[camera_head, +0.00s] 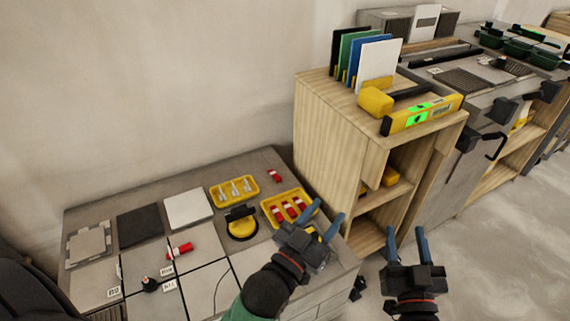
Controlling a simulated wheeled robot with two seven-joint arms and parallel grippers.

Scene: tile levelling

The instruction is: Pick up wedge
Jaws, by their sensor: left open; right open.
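Several red and white wedges (287,211) lie in a yellow tray (269,203) at the right side of the low tiled platform. Another red wedge (274,175) lies loose behind that tray, and a red piece with a white end (180,250) lies on the tiles further left. My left gripper (325,222) is open and empty, with its blue fingertips just right of the yellow tray; it hides part of the tray's near side. My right gripper (406,246) is open and empty, in front of the wooden cabinet and away from the platform.
A second yellow tray (234,190) holds pale clips. A yellow suction cup (241,223) stands in front of it. Dark and white tiles (188,208) lie at the back.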

